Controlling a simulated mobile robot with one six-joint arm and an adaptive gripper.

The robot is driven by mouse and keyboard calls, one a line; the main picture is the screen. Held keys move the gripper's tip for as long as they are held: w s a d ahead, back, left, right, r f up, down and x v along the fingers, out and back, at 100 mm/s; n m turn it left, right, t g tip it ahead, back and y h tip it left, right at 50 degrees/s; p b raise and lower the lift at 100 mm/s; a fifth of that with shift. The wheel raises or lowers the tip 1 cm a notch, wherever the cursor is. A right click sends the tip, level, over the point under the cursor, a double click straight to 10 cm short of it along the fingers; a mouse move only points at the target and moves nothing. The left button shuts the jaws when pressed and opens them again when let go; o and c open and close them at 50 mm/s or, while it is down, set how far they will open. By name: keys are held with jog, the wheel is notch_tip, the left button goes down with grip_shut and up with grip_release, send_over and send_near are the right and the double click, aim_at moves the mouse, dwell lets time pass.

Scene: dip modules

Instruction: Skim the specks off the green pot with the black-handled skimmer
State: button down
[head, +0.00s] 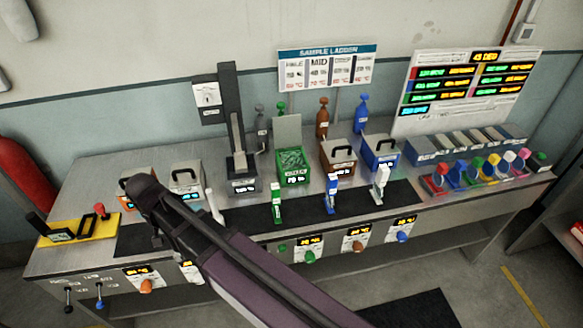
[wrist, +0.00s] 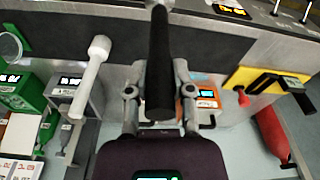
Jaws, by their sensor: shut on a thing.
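My gripper, seen in the wrist view (wrist: 163,72), is shut on a thick black handle (wrist: 160,45). The handle's far end and whatever it carries are not clear, so I cannot confirm a skimmer head. The green pot (head: 293,168) stands open at the middle of the bench, with mottled green contents and a raised panel behind it. It shows partly at the left edge of the wrist view (wrist: 22,88). My gripper is well to the left of the green pot in the head view, near the left orange pot (head: 128,203); my arm hides its fingertips there.
A grey pot (head: 187,190) with a black-handled lid and a tall black-and-grey stand (head: 236,120) lie between my gripper and the green pot. Upright green (head: 277,204), blue (head: 332,194) and white (head: 380,186) pieces line the front mat. A yellow plate (head: 62,243) is at left.

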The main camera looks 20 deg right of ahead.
notch_tip(320, 180, down, 4)
jog(key=b, duration=0.4)
jog(key=shift+f, duration=0.2)
jog(key=shift+a, duration=0.1)
dwell(0.5)
